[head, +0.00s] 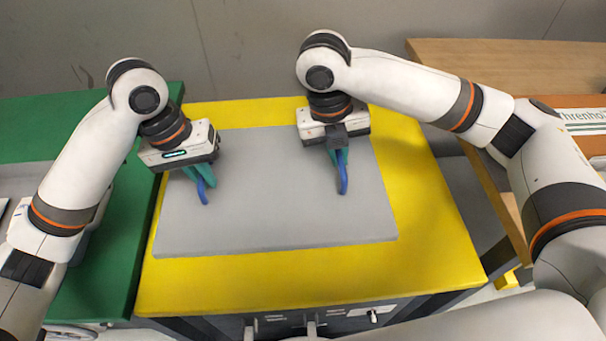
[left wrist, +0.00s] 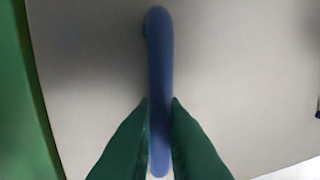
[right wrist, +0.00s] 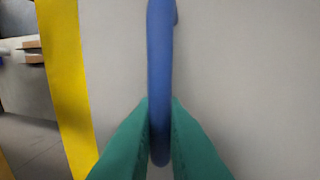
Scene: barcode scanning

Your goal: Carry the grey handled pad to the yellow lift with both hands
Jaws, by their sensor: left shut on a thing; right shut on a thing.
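The grey pad (head: 270,210) is over the yellow lift (head: 425,200) in the head view, with yellow showing on all its sides. I cannot tell whether it rests on the top or hangs just above it. My left gripper (head: 203,186) is shut on the left blue handle (left wrist: 158,60), which stands between its green fingers in the left wrist view. My right gripper (head: 341,172) is shut on the right blue handle (right wrist: 160,60), likewise between its fingers. The handles are partly hidden by the grippers in the head view.
A green table (head: 110,255) adjoins the lift on the left. A wooden table (head: 480,65) stands at the right, bearing an orange and white box (head: 590,125). A grey wall (head: 240,45) is behind. A yellow strip of the lift's top is bare along the front.

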